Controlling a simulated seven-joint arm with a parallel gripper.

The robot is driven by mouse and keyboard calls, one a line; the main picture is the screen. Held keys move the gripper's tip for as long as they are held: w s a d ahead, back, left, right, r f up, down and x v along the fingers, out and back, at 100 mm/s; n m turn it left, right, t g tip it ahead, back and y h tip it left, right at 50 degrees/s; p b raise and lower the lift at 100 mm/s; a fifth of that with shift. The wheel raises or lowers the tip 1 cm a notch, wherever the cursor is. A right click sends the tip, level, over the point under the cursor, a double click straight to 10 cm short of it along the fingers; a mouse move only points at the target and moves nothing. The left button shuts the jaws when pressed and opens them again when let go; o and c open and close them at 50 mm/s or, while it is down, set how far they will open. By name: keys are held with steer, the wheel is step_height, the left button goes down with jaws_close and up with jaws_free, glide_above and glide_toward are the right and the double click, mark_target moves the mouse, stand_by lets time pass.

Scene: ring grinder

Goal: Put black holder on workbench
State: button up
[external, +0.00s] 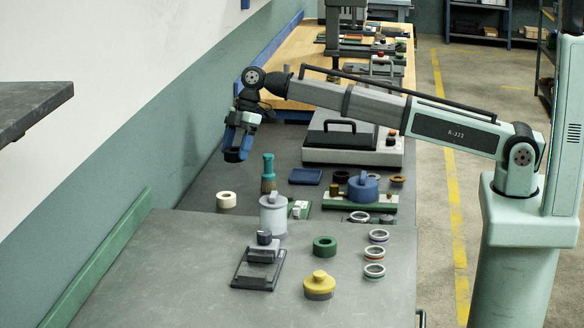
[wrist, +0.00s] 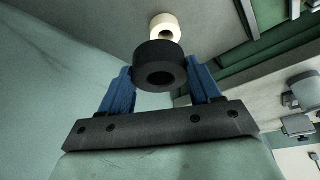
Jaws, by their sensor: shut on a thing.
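My gripper (external: 237,146) has blue fingers and points down, raised near the wall on the left of the external view. It is shut on the black holder (wrist: 158,55), a thick dark ring. In the wrist view the holder sits between the two blue fingertips, its round hole facing the camera. In the external view the holder (external: 232,156) is small and partly hidden by the fingers. The grey workbench (external: 160,260) lies below, and the holder is held above its surface, apart from it.
A cream ring (external: 226,200) stands on the bench below my gripper; it also shows in the wrist view (wrist: 165,27). A teal-topped brush (external: 268,172) and a grey canister (external: 273,215) are to its right. A green ring (external: 325,246) and yellow knob (external: 319,284) are nearer.

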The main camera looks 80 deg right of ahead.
steer(key=s+a+r+n+g, duration=0.1)
steer(key=s+a+r+n, duration=0.1)
steer(key=s+a, duration=0.65)
steer(key=s+a+r+n, duration=0.2)
steer(key=s+a, duration=0.3)
steer(key=a, duration=0.7)
step_height(320, 180, up, 2)
steer(key=n+g, duration=0.2)
steer(key=n, duration=0.1)
glide_above(321, 233)
steer(key=shift+s+d+y, duration=0.1)
steer(key=shift+y, duration=0.2)
steer(key=shift+f, duration=4.95)
steer(key=shift+f, duration=0.15)
steer(key=o, duration=1.1)
steer(key=v, duration=1.2)
steer(key=shift+s, duration=0.15)
